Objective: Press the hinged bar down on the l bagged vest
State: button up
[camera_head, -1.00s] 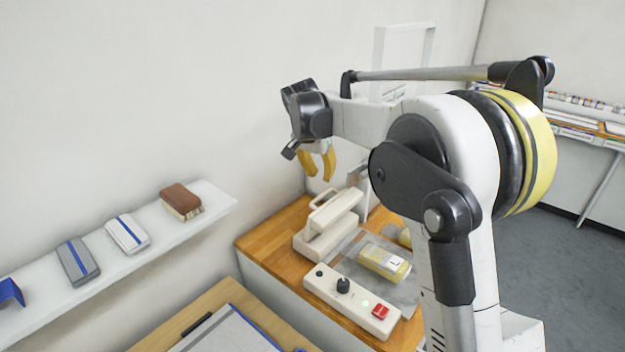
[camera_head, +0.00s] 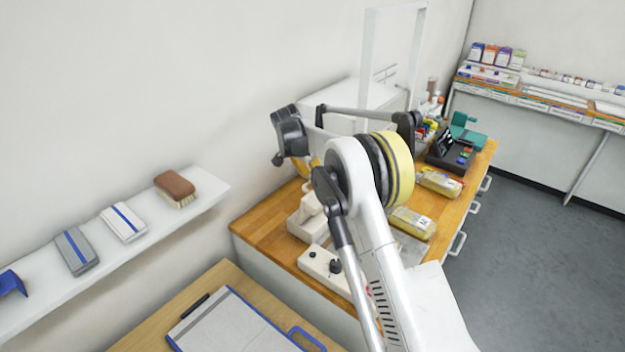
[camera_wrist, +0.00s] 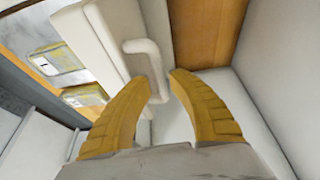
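The cream press with its hinged bar (camera_head: 310,215) stands on the wooden counter, partly hidden by my arm in the head view. In the wrist view, the bar's pale loop handle (camera_wrist: 143,48) lies just ahead of my fingertips, its near end between them. My gripper (camera_wrist: 164,80) has its yellow fingers apart; contact with the handle cannot be told. In the head view my gripper (camera_head: 303,170) is above and behind the press, mostly hidden. A yellow bagged vest with a white label (camera_wrist: 55,60) lies left of the press in the wrist view; its letter is unclear.
A second yellow bag (camera_wrist: 85,95) lies beside it. A control box (camera_head: 325,266) stands before the press. A pale upright frame (camera_head: 370,60) stands behind.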

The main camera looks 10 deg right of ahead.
jog(key=shift+x, duration=0.8)
grip_shut()
jog(key=shift+s, duration=0.1)
